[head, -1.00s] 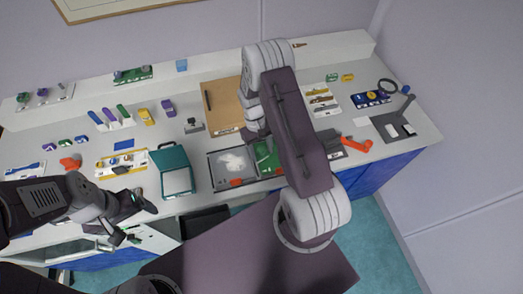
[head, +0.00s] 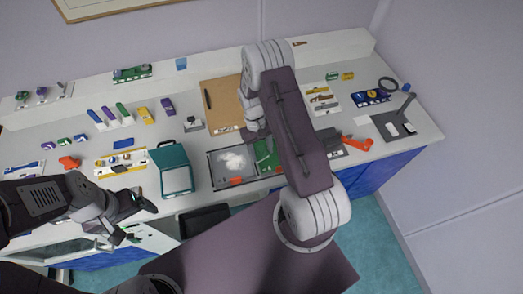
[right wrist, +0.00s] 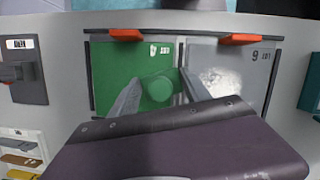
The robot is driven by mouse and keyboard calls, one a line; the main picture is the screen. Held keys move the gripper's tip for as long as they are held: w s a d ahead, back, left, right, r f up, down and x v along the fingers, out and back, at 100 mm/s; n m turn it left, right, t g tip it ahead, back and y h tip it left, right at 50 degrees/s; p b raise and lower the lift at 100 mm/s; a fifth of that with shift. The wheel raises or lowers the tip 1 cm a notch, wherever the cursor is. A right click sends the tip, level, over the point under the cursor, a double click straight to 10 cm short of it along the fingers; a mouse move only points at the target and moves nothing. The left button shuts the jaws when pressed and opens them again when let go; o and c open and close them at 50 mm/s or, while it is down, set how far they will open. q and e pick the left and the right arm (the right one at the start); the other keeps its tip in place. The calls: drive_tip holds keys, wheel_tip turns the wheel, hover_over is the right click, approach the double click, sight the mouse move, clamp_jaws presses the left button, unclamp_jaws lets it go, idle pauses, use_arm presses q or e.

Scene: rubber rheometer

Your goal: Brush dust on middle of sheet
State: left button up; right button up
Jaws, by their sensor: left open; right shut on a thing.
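The white dust (head: 233,161) lies in a patch on the grey sheet (head: 220,176), left of a green sheet (head: 263,150). In the right wrist view, the dust (right wrist: 220,80) is on the grey sheet (right wrist: 260,88), to the right of the green sheet (right wrist: 114,75). My right gripper (right wrist: 160,78) is over the green sheet, shut on a green round-ended thing (right wrist: 158,88); I cannot tell whether it has bristles. In the head view my right arm partly hides it. My left gripper (head: 137,221) is open and empty at the bench's front edge.
A teal case (head: 176,172) stands left of the sheets. Orange clips (right wrist: 126,35) sit on the sheets' edge. A brown clipboard (head: 222,95) lies behind. An orange tool (head: 356,143) and a dark grey mat (head: 388,130) are at right.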

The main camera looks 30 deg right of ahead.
drive_tip(key=shift+f+b, duration=0.35)
drive_tip(key=shift+f, duration=0.25)
drive_tip(key=shift+r, duration=0.1)
